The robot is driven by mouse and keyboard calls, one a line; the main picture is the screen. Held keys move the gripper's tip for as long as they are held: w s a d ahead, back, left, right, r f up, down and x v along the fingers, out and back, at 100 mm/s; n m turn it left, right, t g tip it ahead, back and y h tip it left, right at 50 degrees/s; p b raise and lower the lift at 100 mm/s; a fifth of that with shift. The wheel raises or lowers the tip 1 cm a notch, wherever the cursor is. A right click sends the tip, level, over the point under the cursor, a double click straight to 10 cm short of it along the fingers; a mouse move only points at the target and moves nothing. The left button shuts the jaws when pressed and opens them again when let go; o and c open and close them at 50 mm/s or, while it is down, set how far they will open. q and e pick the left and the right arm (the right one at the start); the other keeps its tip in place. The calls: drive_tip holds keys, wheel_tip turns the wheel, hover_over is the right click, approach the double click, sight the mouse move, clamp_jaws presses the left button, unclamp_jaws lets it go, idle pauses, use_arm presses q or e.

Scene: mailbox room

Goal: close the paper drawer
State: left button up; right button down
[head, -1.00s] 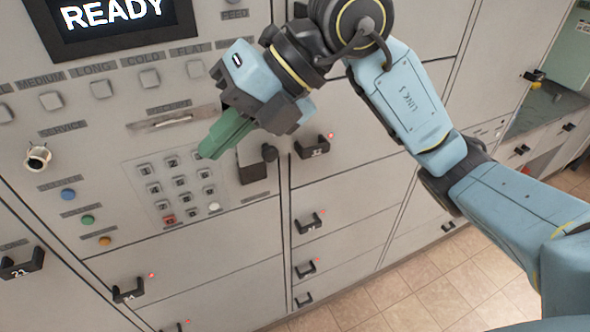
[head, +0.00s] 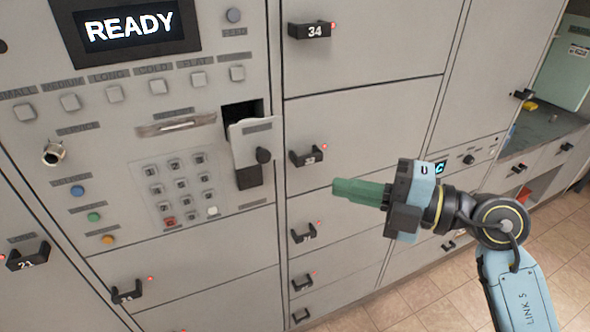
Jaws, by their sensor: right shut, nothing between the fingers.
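The paper drawer (head: 251,137) appears to be the small pale front with a dark round knob, to the right of the keypad. It stands out from the panel, with a dark opening (head: 240,112) showing above and behind it. Its label is too small to read. My right gripper (head: 338,189), with green fingers, is shut and empty. It is to the right of the drawer and a little lower, apart from it, in front of the locker doors, with its fingers pointing left. My left gripper is not in view.
A READY screen (head: 130,24), a row of square buttons and a keypad (head: 180,190) are left of the drawer. Lockers with dark handles, such as number 34 (head: 310,31), fill the right. A counter (head: 540,130) stands at far right above tiled floor.

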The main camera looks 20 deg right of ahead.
sight(256, 141)
drive_tip(key=w+d+p+x, duration=0.1)
drive_tip(key=w+d+x, duration=0.1)
drive_tip(key=x, duration=1)
drive_tip(key=shift+w+a, duration=0.3)
drive_tip(key=shift+a, duration=0.05)
drive_tip(key=shift+f, duration=0.1)
